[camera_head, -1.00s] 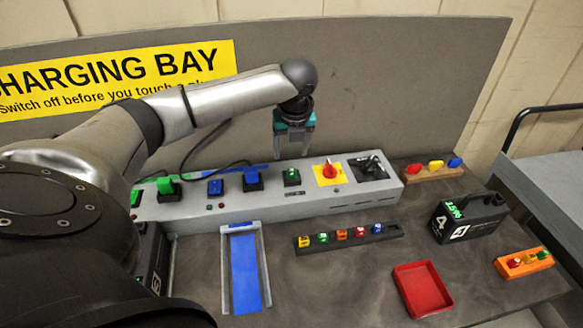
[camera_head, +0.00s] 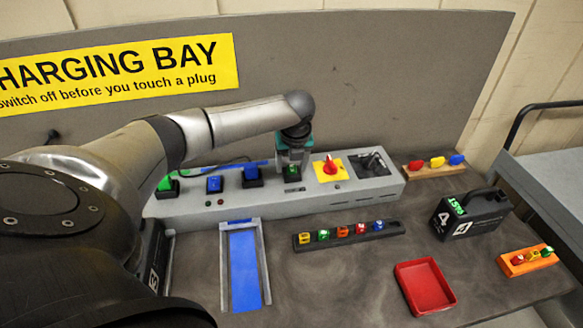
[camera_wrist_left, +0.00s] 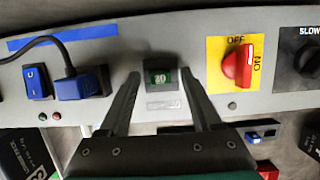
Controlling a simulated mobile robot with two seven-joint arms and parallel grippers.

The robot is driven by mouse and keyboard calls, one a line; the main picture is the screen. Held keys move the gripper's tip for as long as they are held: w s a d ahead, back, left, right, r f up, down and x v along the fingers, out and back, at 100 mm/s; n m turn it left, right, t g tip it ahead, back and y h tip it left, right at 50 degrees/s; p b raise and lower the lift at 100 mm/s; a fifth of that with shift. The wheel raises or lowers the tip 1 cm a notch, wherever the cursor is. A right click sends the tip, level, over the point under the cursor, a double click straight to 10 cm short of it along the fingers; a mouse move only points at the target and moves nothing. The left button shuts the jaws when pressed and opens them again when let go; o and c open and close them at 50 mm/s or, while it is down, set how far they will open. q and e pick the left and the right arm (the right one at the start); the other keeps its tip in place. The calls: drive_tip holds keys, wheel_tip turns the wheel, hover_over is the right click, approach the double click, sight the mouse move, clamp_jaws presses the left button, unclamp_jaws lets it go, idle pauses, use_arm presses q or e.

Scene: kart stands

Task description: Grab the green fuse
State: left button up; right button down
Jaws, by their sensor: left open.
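A green fuse (camera_wrist_left: 160,78) marked 20 sits in a dark socket on the grey charger panel (camera_wrist_left: 150,45). In the head view this fuse (camera_head: 291,172) shows small, just under my left gripper (camera_head: 292,168). My left gripper is open and its fingers point down at the panel. In the left wrist view one finger is on each side of the fuse, with gaps, so it is not clasped. Another green block (camera_head: 323,235) sits in the dark rack (camera_head: 392,229) on the bench. My right gripper is not in view.
A red OFF/ON knob on a yellow plate (camera_wrist_left: 215,75) is close to the right of the socket. A blue plug with a cable (camera_wrist_left: 82,85) is on the left. A red tray (camera_head: 424,287) and a black battery case (camera_head: 472,215) stand on the bench at the right.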

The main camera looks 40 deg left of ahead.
use_arm(q)
clamp_jaws()
idle(0.4)
drive_tip(key=shift+r, duration=0.1)
